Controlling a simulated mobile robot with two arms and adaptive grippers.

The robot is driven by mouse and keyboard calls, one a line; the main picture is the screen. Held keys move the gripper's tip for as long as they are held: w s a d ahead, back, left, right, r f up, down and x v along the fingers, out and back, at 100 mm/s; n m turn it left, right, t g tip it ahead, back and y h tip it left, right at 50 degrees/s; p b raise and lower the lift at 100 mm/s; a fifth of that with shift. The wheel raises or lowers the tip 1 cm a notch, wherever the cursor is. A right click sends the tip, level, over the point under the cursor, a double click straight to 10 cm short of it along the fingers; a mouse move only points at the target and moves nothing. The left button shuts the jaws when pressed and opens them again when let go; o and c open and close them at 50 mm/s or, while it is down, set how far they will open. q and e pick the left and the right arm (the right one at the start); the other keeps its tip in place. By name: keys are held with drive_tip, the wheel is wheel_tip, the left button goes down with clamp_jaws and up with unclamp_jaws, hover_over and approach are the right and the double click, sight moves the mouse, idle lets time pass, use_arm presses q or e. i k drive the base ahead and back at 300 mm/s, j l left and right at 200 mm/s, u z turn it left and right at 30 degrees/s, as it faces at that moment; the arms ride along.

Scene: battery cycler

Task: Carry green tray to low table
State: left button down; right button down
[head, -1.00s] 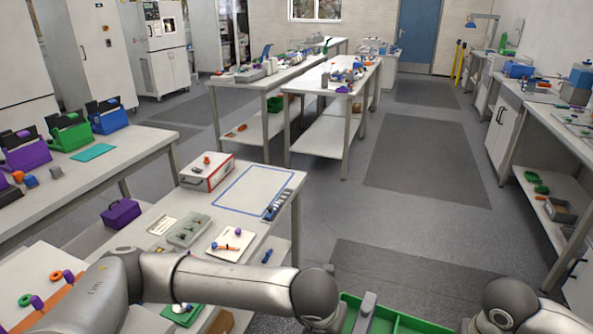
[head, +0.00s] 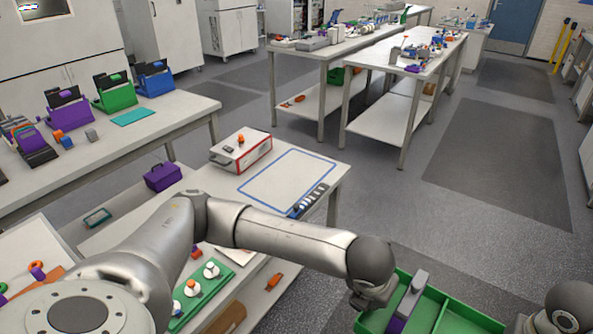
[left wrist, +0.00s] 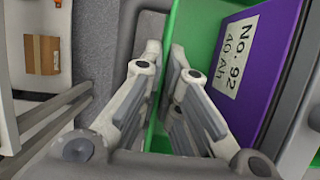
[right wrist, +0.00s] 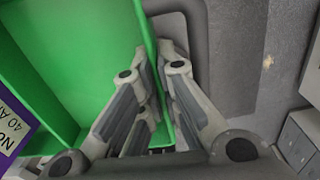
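The green tray (head: 455,320) is at the bottom right of the head view, in front of me and clear of any table. It has divided compartments and a grey bar above it. A purple battery pack labelled "No. 92 40 Ah" (left wrist: 262,70) stands in it. My left gripper (left wrist: 165,85) is shut on one green wall of the tray. My right gripper (right wrist: 160,85) is shut on the opposite wall. A white table with a blue-outlined rectangle (head: 288,177) stands ahead to the left; I cannot tell if it is the low table.
A white box with red edges (head: 241,150) stands on the outlined table. A long bench (head: 120,150) with coloured holders is at the left. Shelved benches (head: 385,58) stand farther back. Grey floor (head: 470,215) is free ahead to the right.

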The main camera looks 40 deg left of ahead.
sight(290, 175)
drive_tip(key=i+l+u, duration=0.15)
drive_tip(key=i, duration=1.55)
drive_tip(key=i+u, duration=0.6)
drive_tip(key=i, duration=0.25)
drive_tip(key=i+j+u, duration=0.1)
drive_tip(key=i+u, duration=0.25)
drive_tip(key=u, duration=0.15)
drive_tip(key=i+u, duration=0.3)
drive_tip(key=u, duration=0.15)
drive_tip(key=i+l+u, duration=0.1)
drive_tip(key=u, duration=1.35)
drive_tip(key=i+l, duration=0.05)
